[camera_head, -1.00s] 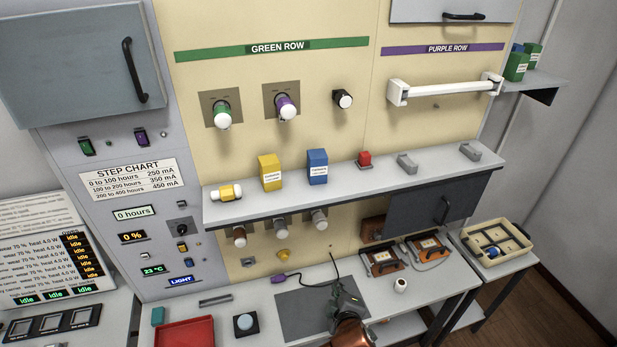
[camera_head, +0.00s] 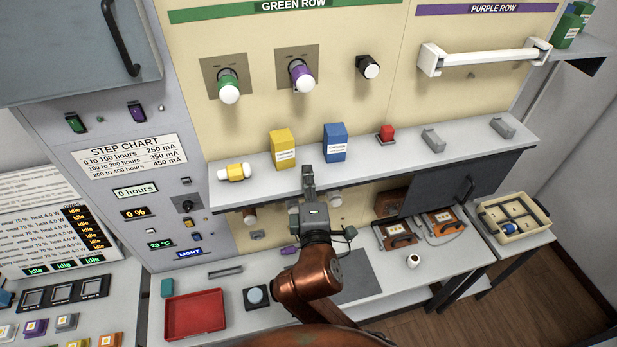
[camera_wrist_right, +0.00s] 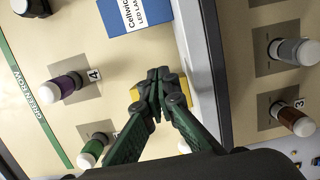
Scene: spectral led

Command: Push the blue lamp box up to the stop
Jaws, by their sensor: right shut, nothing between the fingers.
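The blue lamp box (camera_head: 335,142) stands upright on the shelf, right of a yellow box (camera_head: 283,148). My right gripper (camera_head: 308,176) is shut and empty at the shelf's front edge, below and between the two boxes, apart from the blue one. In the right wrist view the shut fingertips (camera_wrist_right: 158,84) cover part of the yellow box, and the blue box (camera_wrist_right: 137,17) is at the top, cut off. My left gripper is out of view.
The shelf (camera_head: 470,151) is clear between the blue box and the red block. A yellow and white lamp (camera_head: 235,172) lies at its left end. Lamps in sockets and a white rail (camera_head: 485,57) are on the wall above. A red tray (camera_head: 195,314) is on the bench below.

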